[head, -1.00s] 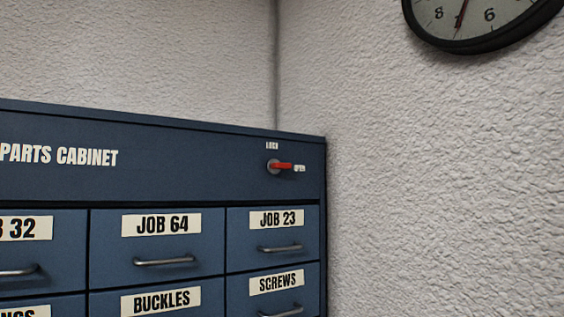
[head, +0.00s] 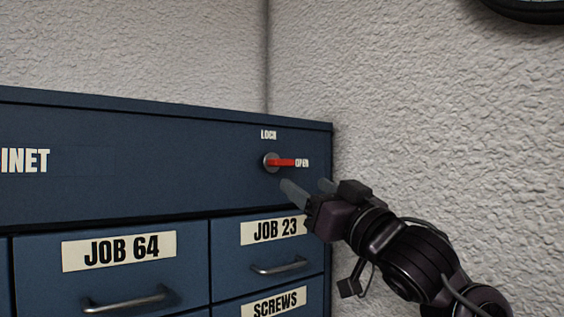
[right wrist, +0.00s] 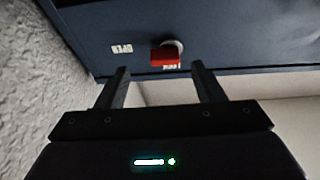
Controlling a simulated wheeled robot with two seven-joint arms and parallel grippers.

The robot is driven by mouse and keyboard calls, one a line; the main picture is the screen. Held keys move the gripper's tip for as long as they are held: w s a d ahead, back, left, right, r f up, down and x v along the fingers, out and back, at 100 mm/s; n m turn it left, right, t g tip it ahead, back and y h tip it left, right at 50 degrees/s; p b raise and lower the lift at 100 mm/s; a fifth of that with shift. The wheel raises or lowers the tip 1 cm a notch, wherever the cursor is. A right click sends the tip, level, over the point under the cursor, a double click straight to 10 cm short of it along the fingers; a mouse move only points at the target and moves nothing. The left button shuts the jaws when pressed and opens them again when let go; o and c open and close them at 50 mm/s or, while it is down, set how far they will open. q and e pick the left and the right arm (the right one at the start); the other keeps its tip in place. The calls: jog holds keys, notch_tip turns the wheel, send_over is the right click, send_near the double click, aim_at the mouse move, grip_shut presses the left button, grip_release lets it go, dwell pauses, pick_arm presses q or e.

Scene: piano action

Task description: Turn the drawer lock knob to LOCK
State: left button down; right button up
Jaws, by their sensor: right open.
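The lock knob has a round grey base and a red lever (head: 283,163) on the cabinet's top panel. The lever points right, at the OPEN label (head: 302,163); the LOCK label (head: 269,134) is above the knob. My right gripper (head: 309,186) is open and empty, just below and to the right of the knob, apart from it. In the right wrist view the red lever (right wrist: 165,57) lies beyond and between the two open fingers (right wrist: 160,82). The LOCK label there is partly hidden by the lever. My left gripper is not in view.
The blue parts cabinet (head: 150,150) has labelled drawers with metal handles, such as JOB 64 (head: 118,249) and JOB 23 (head: 276,229). A textured wall (head: 450,130) stands close on the right. A clock (head: 530,8) edge shows at top right.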

aim_at(286, 163)
jog(key=w+a+r+p, duration=0.3)
jog(key=w+r+p, duration=0.1)
jog(key=shift+a, duration=0.25)
jog(key=shift+w+a, duration=0.25)
jog(key=shift+w, duration=0.05)
jog(key=shift+w+a+r+p, duration=0.1)
jog(key=shift+p, duration=0.25)
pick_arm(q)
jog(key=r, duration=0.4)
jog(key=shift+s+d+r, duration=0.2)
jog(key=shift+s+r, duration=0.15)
pick_arm(e)
jog(key=c, duration=0.9)
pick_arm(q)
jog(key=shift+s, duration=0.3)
pick_arm(e)
jog(key=shift+o, duration=0.2)
jog(key=shift+n, duration=0.3)
